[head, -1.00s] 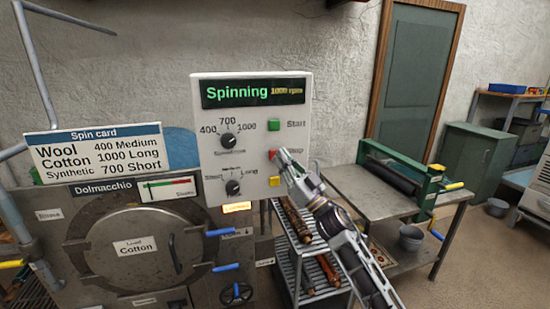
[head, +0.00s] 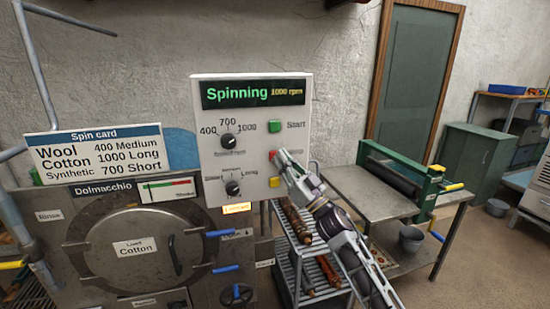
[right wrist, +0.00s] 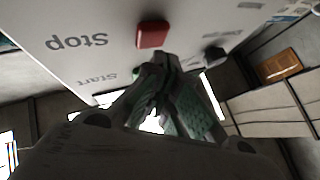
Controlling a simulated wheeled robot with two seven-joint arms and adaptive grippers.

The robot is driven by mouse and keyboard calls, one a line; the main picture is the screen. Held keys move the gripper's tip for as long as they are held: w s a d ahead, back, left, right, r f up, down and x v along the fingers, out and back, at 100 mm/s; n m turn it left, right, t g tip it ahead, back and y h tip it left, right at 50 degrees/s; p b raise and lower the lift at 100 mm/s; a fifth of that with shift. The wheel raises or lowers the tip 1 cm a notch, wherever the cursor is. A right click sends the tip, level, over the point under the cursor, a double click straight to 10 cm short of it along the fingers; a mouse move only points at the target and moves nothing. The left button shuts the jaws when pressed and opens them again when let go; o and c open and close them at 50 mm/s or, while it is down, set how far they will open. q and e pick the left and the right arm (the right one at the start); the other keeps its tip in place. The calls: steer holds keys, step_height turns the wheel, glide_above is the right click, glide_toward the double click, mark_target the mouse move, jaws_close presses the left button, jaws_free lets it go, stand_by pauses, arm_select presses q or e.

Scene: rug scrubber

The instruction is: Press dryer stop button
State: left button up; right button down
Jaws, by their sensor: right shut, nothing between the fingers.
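The white control panel (head: 255,177) stands above the dryer. Its display (head: 253,93) reads "Spinning 1000 rpm". The red stop button (head: 272,155) is on its right side, between a green start button (head: 274,126) and a yellow button (head: 274,182). My right gripper (head: 282,157) is shut and empty, its tips just beside the red button and covering part of its label. In the right wrist view the red button (right wrist: 152,34) shows clear beside the fingertips (right wrist: 160,62), with "Stop" readable upside down. I cannot tell whether the tips touch it. My left gripper is not in view.
The dryer (head: 75,254) with a round "Cotton" door (head: 120,270) is below left. A spin card (head: 60,166) stands on it. A rack (head: 290,285) holding rolls and a table with a green press (head: 400,168) are to the right. Two knobs (head: 228,141) are on the panel.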

steer(key=shift+w+a, duration=0.3)
steer(key=shift+w, duration=0.5)
stand_by(1.8)
steer(key=shift+s+d+p, duration=0.1)
steer(key=shift+s+p, duration=0.1)
steer(key=shift+p, duration=0.15)
steer(key=shift+s+d+p, duration=0.15)
steer(key=shift+s+p, duration=0.2)
steer(key=shift+s, duration=0.25)
stand_by(0.4)
steer(key=shift+s+d+p, duration=0.25)
steer(key=shift+s+p, duration=0.15)
steer(key=shift+s, duration=0.4)
steer(key=shift+s+d+p, duration=0.3)
steer(key=shift+s+p, duration=0.05)
steer(key=shift+s, duration=0.45)
steer(key=shift+s+d+p, duration=0.25)
steer(key=shift+s+p, duration=0.15)
steer(key=shift+s, duration=0.4)
